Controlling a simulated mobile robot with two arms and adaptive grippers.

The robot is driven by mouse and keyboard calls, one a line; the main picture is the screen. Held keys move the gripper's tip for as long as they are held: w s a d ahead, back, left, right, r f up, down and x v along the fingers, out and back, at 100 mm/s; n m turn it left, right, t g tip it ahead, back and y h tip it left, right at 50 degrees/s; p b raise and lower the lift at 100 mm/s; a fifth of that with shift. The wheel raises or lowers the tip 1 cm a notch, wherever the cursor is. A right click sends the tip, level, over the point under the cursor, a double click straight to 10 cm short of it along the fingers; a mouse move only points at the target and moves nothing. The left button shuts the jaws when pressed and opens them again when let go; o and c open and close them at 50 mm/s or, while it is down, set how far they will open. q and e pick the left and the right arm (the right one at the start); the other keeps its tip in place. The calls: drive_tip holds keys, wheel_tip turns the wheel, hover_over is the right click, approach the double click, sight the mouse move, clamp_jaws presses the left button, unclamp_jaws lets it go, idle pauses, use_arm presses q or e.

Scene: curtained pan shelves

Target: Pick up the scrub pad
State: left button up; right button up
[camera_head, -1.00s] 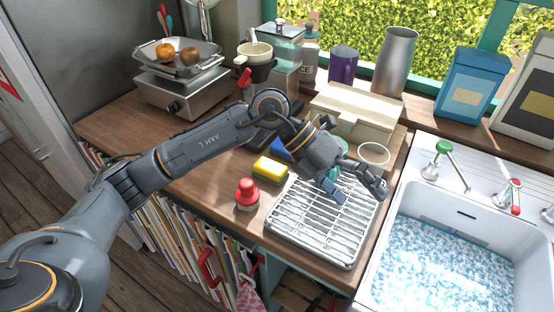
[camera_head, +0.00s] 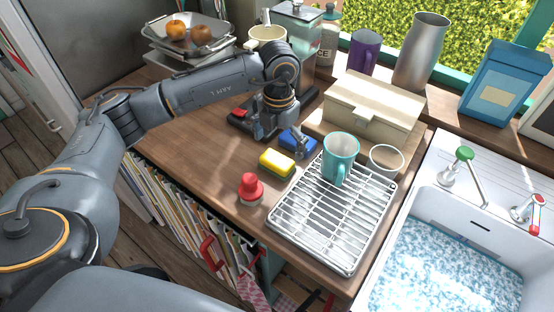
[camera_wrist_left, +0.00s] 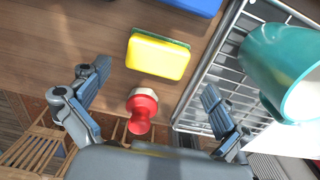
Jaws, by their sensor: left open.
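The scrub pad, a yellow block with a green layer (camera_head: 277,164), lies on the wooden counter left of the dish rack. It also shows in the left wrist view as the yellow pad (camera_wrist_left: 157,57), ahead of the fingers. My left gripper (camera_head: 281,141) is open and empty, pointing down just behind the pad, near a blue block (camera_head: 298,141). In the left wrist view its two fingers (camera_wrist_left: 156,84) are spread wide, with the pad lying beyond and between them, untouched. My right gripper is not in view.
A red-knobbed object (camera_head: 251,188) stands close in front of the pad. A teal mug (camera_head: 340,158) is on the metal rack (camera_head: 290,233) to the right, with a white cup (camera_head: 386,160) behind. A cream box (camera_head: 372,105) stands behind; the sink (camera_head: 432,212) is right.

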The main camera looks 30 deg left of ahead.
sight(277, 158)
use_arm(q)
drive_tip(key=shift+f, duration=0.25)
drive_tip(key=f+p, duration=0.2)
drive_tip(key=f, duration=0.1)
drive_tip(key=f+p, duration=0.1)
drive_tip(key=f, duration=0.1)
drive_tip(key=shift+a, duration=0.25)
drive_tip(key=shift+f, duration=0.1)
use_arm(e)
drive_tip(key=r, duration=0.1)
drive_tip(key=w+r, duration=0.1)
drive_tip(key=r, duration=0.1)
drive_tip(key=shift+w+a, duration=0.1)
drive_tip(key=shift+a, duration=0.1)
use_arm(q)
drive_tip(key=c, duration=1)
